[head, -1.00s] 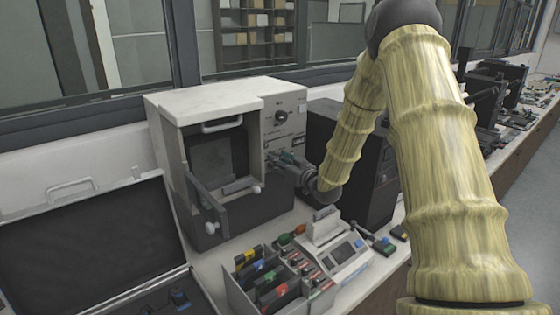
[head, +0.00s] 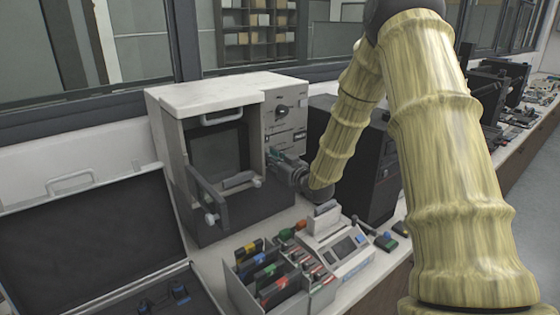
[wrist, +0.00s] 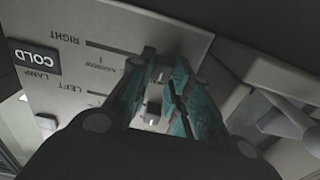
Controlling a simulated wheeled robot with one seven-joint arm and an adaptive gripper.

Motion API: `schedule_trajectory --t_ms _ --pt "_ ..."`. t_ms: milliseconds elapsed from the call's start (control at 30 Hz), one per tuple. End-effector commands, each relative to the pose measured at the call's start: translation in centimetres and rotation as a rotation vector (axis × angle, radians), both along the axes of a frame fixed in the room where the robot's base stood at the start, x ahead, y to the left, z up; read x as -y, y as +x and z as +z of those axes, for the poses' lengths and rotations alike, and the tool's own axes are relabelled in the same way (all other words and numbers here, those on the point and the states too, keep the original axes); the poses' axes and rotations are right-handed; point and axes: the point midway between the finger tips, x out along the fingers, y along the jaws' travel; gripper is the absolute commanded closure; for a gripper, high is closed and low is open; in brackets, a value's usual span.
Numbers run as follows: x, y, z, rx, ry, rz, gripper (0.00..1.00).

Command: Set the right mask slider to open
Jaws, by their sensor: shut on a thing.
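The press's control panel (head: 284,122) faces me in the head view, right of the open chamber. My gripper (head: 276,158) is at its lower part, seen from the side. In the wrist view the panel (wrist: 75,25) is upside down, with RIGHT and LEFT slot rows and a NARROW mark. The teal fingertips of my gripper (wrist: 164,62) are at the end of the RIGHT row, shut on the right mask slider; the fingers mostly hide its knob. A small dark knob with a white mark (wrist: 154,98) shows between the fingers. The slider's exact position cannot be told.
A COLD LAMP label (wrist: 34,60) is on the panel. The chamber's hinged door (head: 208,205) stands open at the left. A divided tray (head: 250,285) and a white device (head: 340,250) stand in front. A dark cabinet (head: 375,160) is close on the right.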

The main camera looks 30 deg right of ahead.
Motion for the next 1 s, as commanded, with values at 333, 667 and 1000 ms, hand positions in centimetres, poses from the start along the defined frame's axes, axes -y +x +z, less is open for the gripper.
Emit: schedule_trajectory --t_ms 333,667,1000 --pt "-1.41 -0.10 -0.18 -0.004 0.000 0.003 1.00" --pt "-1.33 -0.16 -0.22 -0.004 0.000 0.003 0.59" --pt "-1.35 -0.15 -0.15 -0.003 0.000 0.003 0.59"
